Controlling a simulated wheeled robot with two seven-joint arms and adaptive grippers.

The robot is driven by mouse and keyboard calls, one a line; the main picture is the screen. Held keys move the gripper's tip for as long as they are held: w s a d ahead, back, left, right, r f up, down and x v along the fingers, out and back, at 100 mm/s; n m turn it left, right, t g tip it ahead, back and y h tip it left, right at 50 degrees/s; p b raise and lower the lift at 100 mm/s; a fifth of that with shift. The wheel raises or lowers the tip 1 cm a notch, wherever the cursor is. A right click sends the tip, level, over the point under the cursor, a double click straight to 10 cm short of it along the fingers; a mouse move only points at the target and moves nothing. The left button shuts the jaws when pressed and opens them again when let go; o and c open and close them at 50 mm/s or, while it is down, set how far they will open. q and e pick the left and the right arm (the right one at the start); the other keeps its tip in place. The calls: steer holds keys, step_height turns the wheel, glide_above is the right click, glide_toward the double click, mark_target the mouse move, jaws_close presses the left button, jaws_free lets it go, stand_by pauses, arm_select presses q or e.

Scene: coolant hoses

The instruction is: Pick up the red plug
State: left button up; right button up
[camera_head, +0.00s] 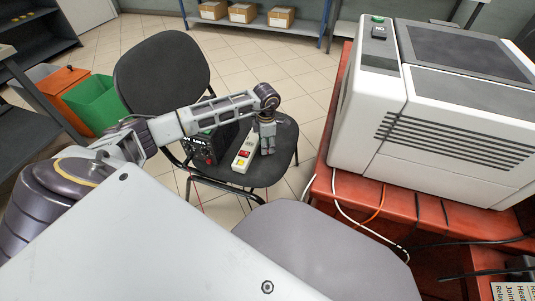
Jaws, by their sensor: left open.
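A small red piece (244,154), which looks like the red plug, sits on a pale power strip (250,142) on the seat of a black chair. A small yellow piece (240,162) is on the strip just below it. My left gripper (267,151) points down over the seat, just right of the strip. My right gripper is out of view.
A black box (205,147) with a front panel stands left of the strip on the chair (160,68). A large white machine (440,110) stands on a red bench (325,178) at right, with cables (362,226) hanging below. Green (96,104) and orange (66,84) bins stand at left.

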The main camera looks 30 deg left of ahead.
arm_select(q)
steer(key=shift+f+b, duration=0.6)
steer(key=shift+f, duration=1)
jaws_close()
